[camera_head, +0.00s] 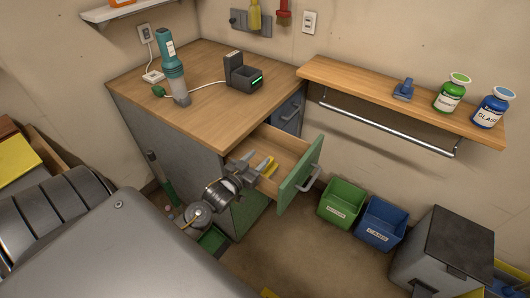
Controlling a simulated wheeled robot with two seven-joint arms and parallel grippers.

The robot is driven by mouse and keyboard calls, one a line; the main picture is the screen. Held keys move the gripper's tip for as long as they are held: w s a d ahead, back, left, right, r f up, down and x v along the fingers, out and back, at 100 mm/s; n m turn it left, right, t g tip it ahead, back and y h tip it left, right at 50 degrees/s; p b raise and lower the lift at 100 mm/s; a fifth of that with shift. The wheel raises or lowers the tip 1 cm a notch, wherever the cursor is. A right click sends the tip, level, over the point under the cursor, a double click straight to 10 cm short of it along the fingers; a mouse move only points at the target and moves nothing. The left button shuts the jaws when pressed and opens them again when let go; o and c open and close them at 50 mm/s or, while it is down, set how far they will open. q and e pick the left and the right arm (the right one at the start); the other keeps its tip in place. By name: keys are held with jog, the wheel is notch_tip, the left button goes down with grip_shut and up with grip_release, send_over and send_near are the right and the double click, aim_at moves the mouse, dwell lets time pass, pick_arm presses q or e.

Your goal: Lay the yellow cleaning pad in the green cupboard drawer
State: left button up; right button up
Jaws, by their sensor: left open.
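The green-fronted drawer (301,176) is pulled out from the wooden-topped cupboard, and its pale wooden inside shows. My left gripper (254,166) is open, over the near side of the drawer opening. Its wrist and fingers hide part of the drawer and the cupboard front. My right gripper is not in view.
On the cupboard top (215,112) stand a teal torch (173,75) and a dark charger (243,75). A wall shelf with a rail (385,128) holds two jars. Green (341,202) and blue (380,223) bins and a grey box (443,252) stand right of the drawer.

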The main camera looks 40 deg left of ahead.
pick_arm(q)
jog(key=s, duration=0.6)
jog(key=shift+r, duration=0.2)
jog(key=s+d+f+m+g, duration=0.1)
jog(key=s+d+f+g, duration=0.2)
jog(key=s+d+g, duration=0.55)
jog(key=s+d+f+m+g, duration=0.1)
jog(key=s+d+f+g, duration=0.35)
jog(key=s, duration=0.75)
notch_tip(320, 180, down, 25)
jog(key=s+g, duration=0.2)
jog(key=s+a+f+g, duration=0.1)
jog(key=s+a+f, duration=0.2)
jog(key=s+f, duration=1.3)
jog(key=shift+m, duration=0.3)
